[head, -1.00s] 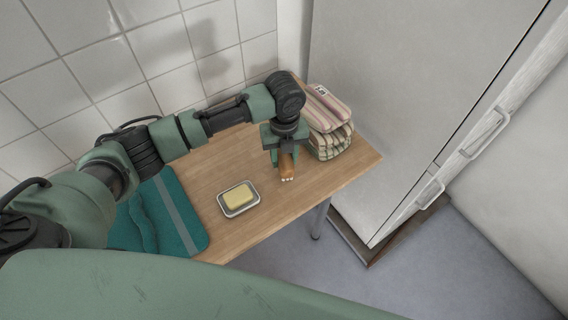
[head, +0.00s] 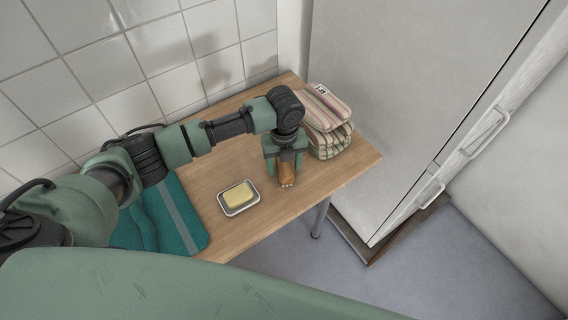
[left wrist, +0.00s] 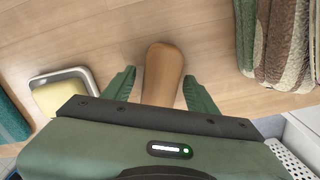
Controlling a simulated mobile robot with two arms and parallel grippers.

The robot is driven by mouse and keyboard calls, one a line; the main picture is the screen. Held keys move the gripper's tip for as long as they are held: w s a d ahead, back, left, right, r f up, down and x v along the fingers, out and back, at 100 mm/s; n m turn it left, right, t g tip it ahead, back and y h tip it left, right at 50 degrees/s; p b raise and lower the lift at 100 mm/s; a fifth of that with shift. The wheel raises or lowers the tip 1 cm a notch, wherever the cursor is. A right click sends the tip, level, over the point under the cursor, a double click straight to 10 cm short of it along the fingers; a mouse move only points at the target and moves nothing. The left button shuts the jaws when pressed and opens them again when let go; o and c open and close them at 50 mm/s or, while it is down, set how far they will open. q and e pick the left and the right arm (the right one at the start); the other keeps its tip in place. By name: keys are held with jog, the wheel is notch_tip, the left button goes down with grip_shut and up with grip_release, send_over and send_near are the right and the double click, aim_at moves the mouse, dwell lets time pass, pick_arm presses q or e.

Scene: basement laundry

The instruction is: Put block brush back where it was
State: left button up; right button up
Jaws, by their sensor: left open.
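The block brush (head: 287,174), with a brown wooden body and pale bristles at its near end, is on the wooden table. My left gripper (head: 286,165) is above it, pointing down, with its fingers to either side of the brush. In the left wrist view the rounded wooden end of the brush (left wrist: 163,72) lies between the two open green fingers (left wrist: 154,88), with a gap on each side. The rest of the brush is hidden behind the gripper body. My right gripper is not in view.
A metal dish with yellow soap (head: 239,197) stands left of the brush. A stack of folded striped cloths (head: 326,120) is close on the right. A teal towel (head: 176,222) lies at the table's left. A white cabinet (head: 400,90) stands beyond the right edge.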

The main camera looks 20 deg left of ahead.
pick_arm(q)
notch_tip(320, 180, up, 12)
jog(key=shift+r, duration=0.2)
dwell(0.7)
